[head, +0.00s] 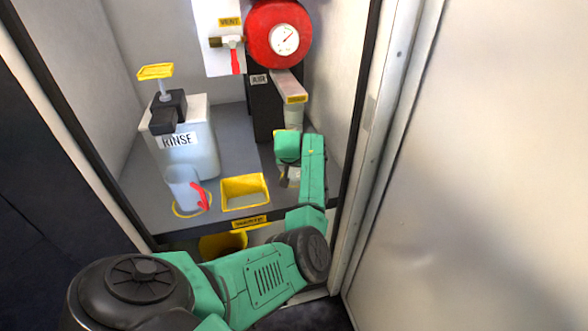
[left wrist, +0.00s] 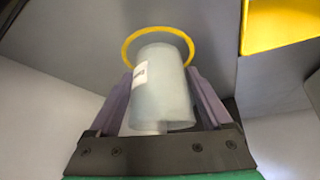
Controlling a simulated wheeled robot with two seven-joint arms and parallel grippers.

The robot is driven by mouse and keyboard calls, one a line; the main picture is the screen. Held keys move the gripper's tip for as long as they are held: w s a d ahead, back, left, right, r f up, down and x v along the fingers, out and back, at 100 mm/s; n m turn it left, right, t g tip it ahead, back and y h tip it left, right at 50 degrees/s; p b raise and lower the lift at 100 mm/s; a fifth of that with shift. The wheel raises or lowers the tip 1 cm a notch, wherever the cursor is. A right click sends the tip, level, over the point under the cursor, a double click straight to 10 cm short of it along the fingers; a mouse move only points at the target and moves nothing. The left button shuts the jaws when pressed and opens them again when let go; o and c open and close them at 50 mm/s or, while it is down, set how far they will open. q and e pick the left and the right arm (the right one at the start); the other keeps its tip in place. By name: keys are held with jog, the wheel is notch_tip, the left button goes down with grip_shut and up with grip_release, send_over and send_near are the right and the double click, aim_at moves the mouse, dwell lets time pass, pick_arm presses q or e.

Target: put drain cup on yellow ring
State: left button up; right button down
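My left gripper (left wrist: 161,95) has its two fingers on either side of a pale translucent cup (left wrist: 160,90) with a white label, and it appears shut on it. This looks like the drain cup. A yellow ring (left wrist: 158,28) on the grey surface lies beyond the cup's far end, which overlaps the ring's lower part in the left wrist view. Whether the cup touches the surface cannot be told. In the head view the left gripper (head: 289,172) is at the right of the cabinet, and the cup (head: 294,178) is mostly hidden. My right gripper is not in view.
A RINSE bottle (head: 185,150) and a clear jug with a red handle (head: 182,186), standing on another yellow ring, are at the left. A yellow rectangular tray (head: 245,191) is in the middle. The cabinet's right wall is close.

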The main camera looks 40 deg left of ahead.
pick_arm(q)
jog(key=shift+o, duration=0.5)
jog(key=shift+r, duration=0.35)
jog(key=p+v, duration=0.2)
jog(key=v, duration=1)
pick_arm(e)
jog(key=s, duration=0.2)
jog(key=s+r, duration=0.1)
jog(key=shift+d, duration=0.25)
pick_arm(q)
jog(key=shift+f, duration=0.1)
